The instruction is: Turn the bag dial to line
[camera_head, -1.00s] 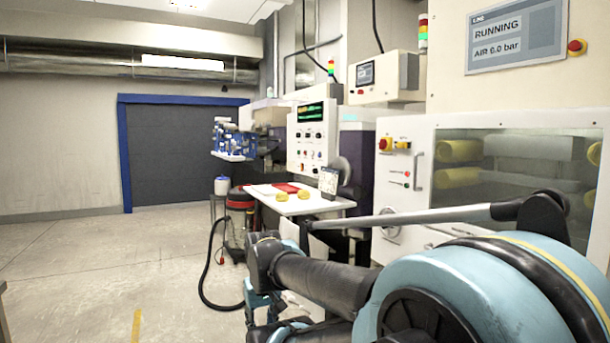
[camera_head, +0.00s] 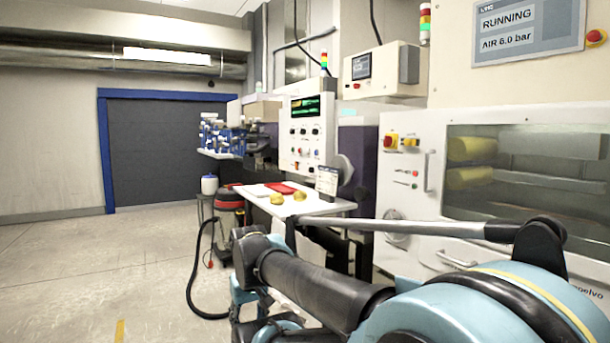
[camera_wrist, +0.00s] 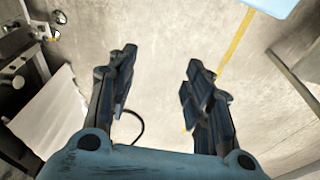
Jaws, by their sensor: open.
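My gripper (camera_wrist: 158,78) is open and empty in the wrist view, its two dark fingers apart over bare floor. No label marks the bag dial clearly enough to read. Candidates in the head view are small dark knobs on the white control panel (camera_head: 306,170) with the green display, and a round grey dial (camera_head: 396,228) on the cream machine at right. My gripper touches none of these. My arm covers the lower right of the head view, and I cannot make out the fingers there.
A white table (camera_head: 320,207) with yellow items (camera_head: 278,198) and a red item (camera_head: 280,188) stands below the panel. A red-black vacuum (camera_head: 229,200) and its black hose (camera_head: 192,285) are left of it. The floor (camera_head: 70,280) at left is clear.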

